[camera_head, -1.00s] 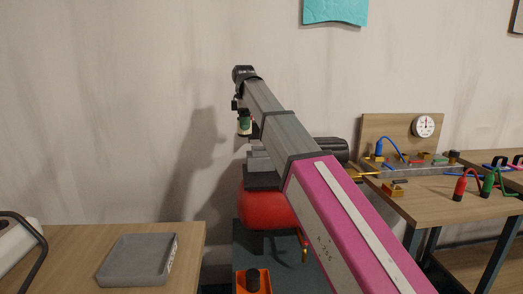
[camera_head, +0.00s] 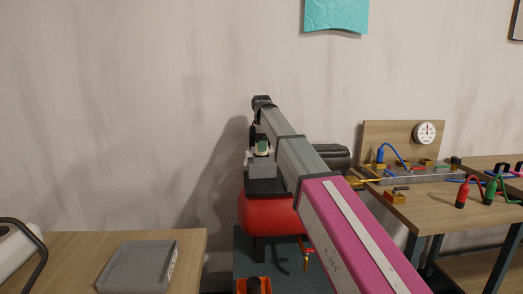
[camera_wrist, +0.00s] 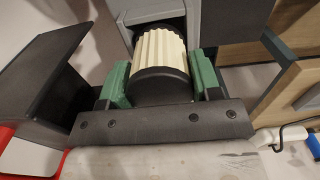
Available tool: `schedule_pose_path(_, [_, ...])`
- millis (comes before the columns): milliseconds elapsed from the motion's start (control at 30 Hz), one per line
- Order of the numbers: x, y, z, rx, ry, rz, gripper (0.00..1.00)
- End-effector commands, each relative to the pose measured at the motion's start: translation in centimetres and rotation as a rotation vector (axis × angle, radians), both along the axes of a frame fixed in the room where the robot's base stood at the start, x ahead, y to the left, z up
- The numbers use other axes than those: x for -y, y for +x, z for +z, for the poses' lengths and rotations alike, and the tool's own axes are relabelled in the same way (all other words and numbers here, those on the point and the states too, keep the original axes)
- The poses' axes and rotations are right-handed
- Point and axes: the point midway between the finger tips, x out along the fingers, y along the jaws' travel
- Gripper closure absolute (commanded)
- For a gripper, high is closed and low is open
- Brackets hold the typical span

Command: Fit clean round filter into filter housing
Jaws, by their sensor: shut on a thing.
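The clean round filter (camera_wrist: 160,58) is a cream pleated cylinder with a black end cap. My gripper (camera_wrist: 161,85) is shut on it, with one green finger on each side. In the head view my gripper (camera_head: 262,146) holds the filter right at the grey filter housing (camera_head: 261,167) on top of the red compressor. In the wrist view the far end of the filter is at or inside the opening of the grey housing (camera_wrist: 208,22). I cannot tell how deep it sits. The housing's inside is mostly hidden by the filter.
The red compressor tank (camera_head: 268,214) stands below the housing, with a dark motor (camera_head: 331,156) to the right. A grey tray (camera_head: 138,265) lies on the left table. A wooden bench (camera_head: 430,205) with hoses and a gauge board is at right.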

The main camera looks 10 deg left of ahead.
Motion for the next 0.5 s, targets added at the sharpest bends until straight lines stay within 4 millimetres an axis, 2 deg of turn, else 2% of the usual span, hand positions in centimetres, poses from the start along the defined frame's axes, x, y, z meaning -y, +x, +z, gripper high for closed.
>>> schedule_pose_path(133, [0.0, -0.1, -1.8, 0.000, 0.000, 0.000, 0.66])
schedule_pose_path(500, [0.0, 0.0, -2.2, 0.000, 0.000, 0.000, 0.66])
